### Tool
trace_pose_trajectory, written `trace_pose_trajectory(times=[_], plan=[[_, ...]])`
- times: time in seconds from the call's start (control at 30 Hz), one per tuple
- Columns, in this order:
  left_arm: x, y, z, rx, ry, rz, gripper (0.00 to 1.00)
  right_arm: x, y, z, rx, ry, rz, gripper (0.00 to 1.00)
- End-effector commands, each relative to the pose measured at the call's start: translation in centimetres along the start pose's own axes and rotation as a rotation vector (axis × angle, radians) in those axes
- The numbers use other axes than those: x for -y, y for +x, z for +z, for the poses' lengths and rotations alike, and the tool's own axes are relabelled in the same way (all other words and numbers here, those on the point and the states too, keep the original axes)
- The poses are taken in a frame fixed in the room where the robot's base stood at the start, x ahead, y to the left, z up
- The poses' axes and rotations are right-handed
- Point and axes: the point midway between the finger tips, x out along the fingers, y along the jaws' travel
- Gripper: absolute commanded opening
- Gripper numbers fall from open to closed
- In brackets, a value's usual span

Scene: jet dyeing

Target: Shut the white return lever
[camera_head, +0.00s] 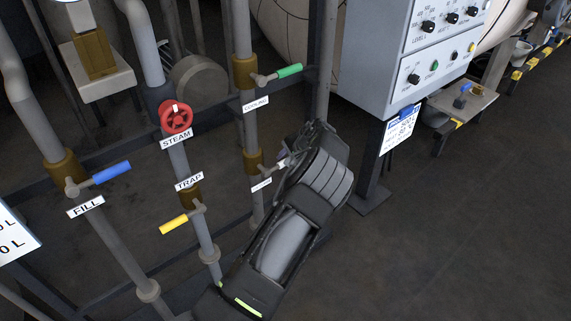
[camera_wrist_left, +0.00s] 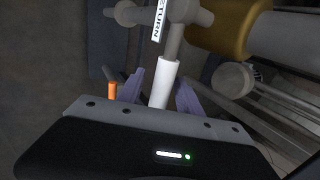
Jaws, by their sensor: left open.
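The white return lever (camera_wrist_left: 164,84) points down between the two purple fingers of my left gripper (camera_wrist_left: 160,80) in the left wrist view. The fingers are open, one on each side of it, with gaps visible. Its foot is hidden behind the gripper body. A label ending in "TURN" (camera_wrist_left: 159,18) hangs beside the lever's stem. In the head view my left gripper (camera_head: 291,158) is at the return valve (camera_head: 254,162), below the green cooling lever. There the white lever is mostly hidden by the gripper. My right gripper is not in view.
A green cooling lever (camera_head: 289,71) is above my gripper. A red steam wheel (camera_head: 176,117), yellow trap lever (camera_head: 174,224) and blue fill lever (camera_head: 111,172) are to the left. A grey control box (camera_head: 375,62) stands at the upper right. An orange handle (camera_wrist_left: 113,91) shows beside the left finger.

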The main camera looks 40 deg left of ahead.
Motion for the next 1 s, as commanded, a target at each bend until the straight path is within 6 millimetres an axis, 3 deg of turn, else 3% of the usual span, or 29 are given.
trace_pose_trajectory(times=[0.2,0.4,1.0], plan=[[0.0,-3.7,-0.1,-0.004,0.000,0.000,0.42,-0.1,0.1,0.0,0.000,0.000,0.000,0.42],[-0.1,-6.1,-0.1,-0.002,0.001,0.000,0.42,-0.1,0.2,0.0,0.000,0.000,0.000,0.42],[0.0,-6.5,0.0,-0.001,0.001,0.000,0.42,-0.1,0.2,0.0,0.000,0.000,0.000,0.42]])
